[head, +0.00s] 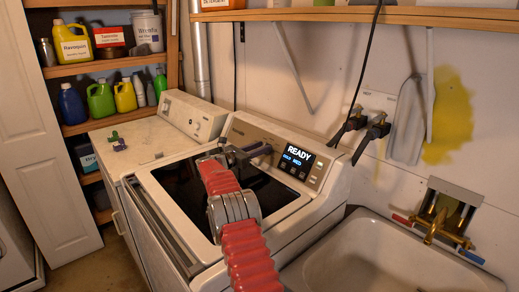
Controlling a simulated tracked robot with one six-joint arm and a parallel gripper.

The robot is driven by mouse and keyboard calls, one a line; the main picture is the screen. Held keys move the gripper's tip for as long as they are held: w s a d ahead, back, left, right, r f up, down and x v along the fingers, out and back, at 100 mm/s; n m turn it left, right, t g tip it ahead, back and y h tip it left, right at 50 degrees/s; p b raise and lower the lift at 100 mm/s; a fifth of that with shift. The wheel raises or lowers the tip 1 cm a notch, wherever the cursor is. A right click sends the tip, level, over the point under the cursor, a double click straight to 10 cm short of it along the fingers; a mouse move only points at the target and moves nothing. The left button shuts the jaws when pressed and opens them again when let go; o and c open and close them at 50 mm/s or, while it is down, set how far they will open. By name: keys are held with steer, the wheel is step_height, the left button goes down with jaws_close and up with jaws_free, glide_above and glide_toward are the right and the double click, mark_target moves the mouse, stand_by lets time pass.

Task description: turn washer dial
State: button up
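The washer (328,190) is the white machine in the middle, with a dark glass lid and a sloped control panel at the back. Its lit display (298,158) reads "READY", with smaller text below that seems to say "COLD MED". My gripper (262,150) is dark and small at the end of my red, ribbed arm. In the picture it overlaps the panel, just left of the display. No dial shows clearly on the washer panel; my gripper covers part of that area. I cannot tell whether the fingers are open or touch anything.
A second white machine (150,140) stands to the left, with a small purple and green object (117,142) on top. A sink (372,245) with a brass faucet (437,228) is at the right. Shelves of bottles stand at the back left. A wooden shelf (400,14) runs above.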

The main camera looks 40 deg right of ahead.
steer(key=shift+c, duration=0.2)
jaws_close()
steer(key=shift+a, duration=0.1)
stand_by(0.4)
